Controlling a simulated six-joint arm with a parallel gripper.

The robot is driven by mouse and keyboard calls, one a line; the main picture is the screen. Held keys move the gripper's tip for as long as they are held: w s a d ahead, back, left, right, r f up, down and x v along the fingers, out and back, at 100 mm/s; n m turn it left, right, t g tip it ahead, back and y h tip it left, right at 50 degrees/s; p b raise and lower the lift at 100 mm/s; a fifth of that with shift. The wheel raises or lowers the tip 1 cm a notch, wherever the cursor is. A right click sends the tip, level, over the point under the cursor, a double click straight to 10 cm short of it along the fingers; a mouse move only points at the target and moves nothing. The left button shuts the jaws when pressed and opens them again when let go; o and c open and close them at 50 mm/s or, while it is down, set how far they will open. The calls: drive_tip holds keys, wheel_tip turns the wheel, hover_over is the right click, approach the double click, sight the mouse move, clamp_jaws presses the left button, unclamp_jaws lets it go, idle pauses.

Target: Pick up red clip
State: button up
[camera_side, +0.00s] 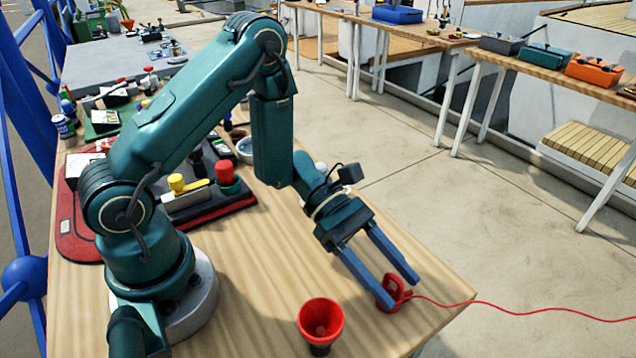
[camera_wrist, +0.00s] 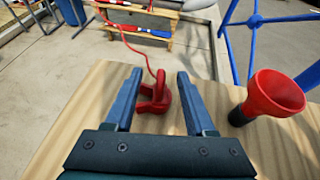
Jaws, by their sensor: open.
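The red clip (camera_side: 393,291) is near the right end of the wooden table, with a thin red cord running off the table edge. My gripper (camera_side: 402,292) is open, its two blue fingers pointing down toward the table around the clip in the side view. I cannot tell whether a finger touches the clip.
A red funnel-shaped cup (camera_side: 321,322) with a dark base stands on the table near the clip; in the wrist view it is to the right (camera_wrist: 274,95). A red and black mat (camera_side: 84,235) with controls lies behind my arm. The table edge (camera_side: 440,314) is close by the clip.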

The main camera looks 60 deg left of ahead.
sight(402, 292)
drive_tip(key=shift+x, duration=1.85)
clamp_jaws()
